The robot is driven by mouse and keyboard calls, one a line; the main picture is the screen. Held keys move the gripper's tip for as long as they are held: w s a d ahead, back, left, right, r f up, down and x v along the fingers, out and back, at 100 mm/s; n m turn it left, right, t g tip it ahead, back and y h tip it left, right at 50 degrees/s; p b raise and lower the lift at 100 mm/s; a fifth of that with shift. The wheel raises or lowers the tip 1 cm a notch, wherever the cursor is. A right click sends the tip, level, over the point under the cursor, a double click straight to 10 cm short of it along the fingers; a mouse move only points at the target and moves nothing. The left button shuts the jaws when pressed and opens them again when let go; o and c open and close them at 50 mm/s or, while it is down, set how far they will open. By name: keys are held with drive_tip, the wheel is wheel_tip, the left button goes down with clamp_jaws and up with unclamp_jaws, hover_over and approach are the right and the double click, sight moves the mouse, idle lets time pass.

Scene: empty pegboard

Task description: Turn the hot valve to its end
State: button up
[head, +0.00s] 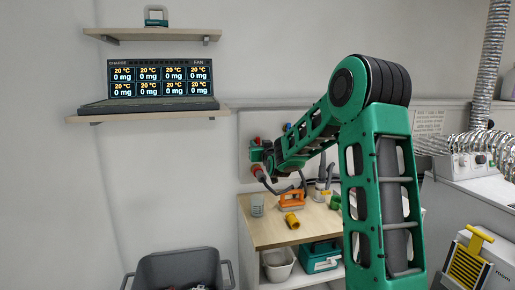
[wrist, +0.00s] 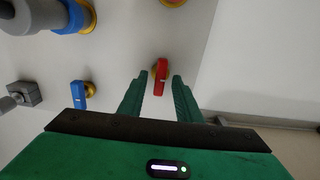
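The hot valve has a red lever handle (wrist: 161,78) on a yellow base, mounted on the pale panel (wrist: 125,50) in the wrist view. My gripper (wrist: 160,88) is open, with its two green fingers on the left and right of the red handle in the picture. A gap shows between the handle and each finger, and I cannot tell how deep the handle sits between them. In the head view my arm reaches to the wall board, and the gripper's fingers are hard to make out there.
A blue lever valve (wrist: 79,94) and a grey fitting (wrist: 25,93) sit to the left on the panel. A larger blue fitting (wrist: 72,16) is at the upper left. Below the board, a wooden bench (head: 258,232) holds an orange item (head: 291,202) and a yellow fitting (head: 291,220).

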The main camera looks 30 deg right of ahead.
drive_tip(key=shift+c, duration=0.7)
clamp_jaws()
drive_tip(key=shift+m, duration=0.4)
drive_tip(key=m, duration=0.3)
drive_tip(key=shift+d+m, duration=0.1)
drive_tip(key=shift+m, duration=0.3)
drive_tip(key=m, duration=0.4)
drive_tip(key=shift+d+f+m, duration=0.1)
drive_tip(key=shift+f+m, duration=0.05)
drive_tip(key=shift+m, duration=0.15)
drive_tip(key=m, duration=0.8)
drive_tip(key=shift+s+d+f+m, duration=0.1)
drive_tip(key=shift+f+m, duration=0.2)
drive_tip(key=shift+f, duration=0.1)
